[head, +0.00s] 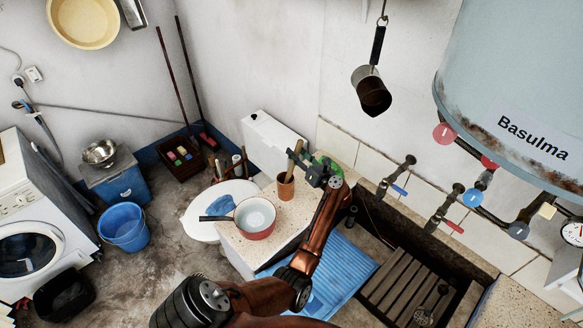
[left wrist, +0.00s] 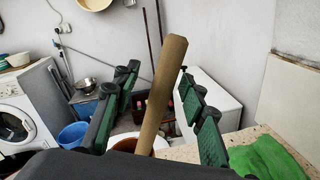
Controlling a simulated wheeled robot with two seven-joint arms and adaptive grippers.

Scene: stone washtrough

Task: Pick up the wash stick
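The wash stick (head: 294,158) is a plain wooden stick standing tilted in a brown cup (head: 286,187) on the stone counter. In the left wrist view the stick (left wrist: 162,90) rises between my left gripper's fingers, with gaps on both sides. My left gripper (head: 308,163) is open, beside the upper part of the stick in the head view. The cup's rim (left wrist: 126,145) shows low in the left wrist view, partly hidden by the gripper body. My right gripper is not in view.
A green cloth (head: 330,166) lies right of the stick. Taps (head: 398,177) jut from the wall above the trough, and a dark mug (head: 371,92) hangs higher up.

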